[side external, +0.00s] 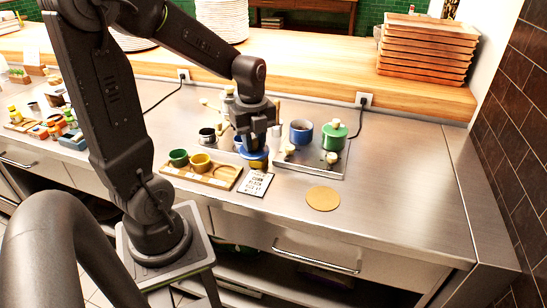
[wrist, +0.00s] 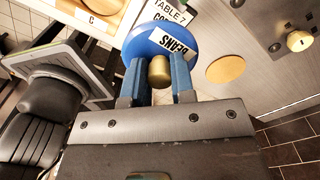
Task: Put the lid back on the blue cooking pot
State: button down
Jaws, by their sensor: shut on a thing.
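The blue lid (wrist: 150,42) carries a white "BEANS" label and a brass knob (wrist: 159,70). My gripper (wrist: 159,82) is shut on that knob, with a blue finger on each side of it. In the side external view my gripper (side external: 254,146) holds the lid (side external: 252,155) in front of the hob's left edge, above the order card. The blue cooking pot (side external: 301,132) stands upright at the back left of the hob, right of my gripper, apart from the lid. Its top looks open.
A green pot (side external: 334,136) stands close right of the blue pot on the hob (side external: 310,168). A wooden tray (side external: 222,180) with green and yellow cups is left of the order card (side external: 256,183). A round cork mat (side external: 323,198) lies in front. The counter's right side is clear.

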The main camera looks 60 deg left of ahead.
jog(key=shift+s+a+r, duration=0.55)
jog(key=shift+a+r, duration=0.05)
jog(key=shift+a, duration=0.25)
jog(key=w+a+r, duration=0.1)
jog(key=w+a, duration=0.3)
jog(key=w, duration=0.6)
jog(key=w+a+r, duration=0.2)
jog(key=w+a, duration=0.1)
jog(key=w, duration=0.7)
jog(key=shift+a+f, duration=0.15)
jog(key=shift+f, duration=2.85)
jog(key=shift+w+f, duration=0.1)
jog(key=shift+f, duration=0.05)
jog(key=shift+c, duration=2)
grip_release()
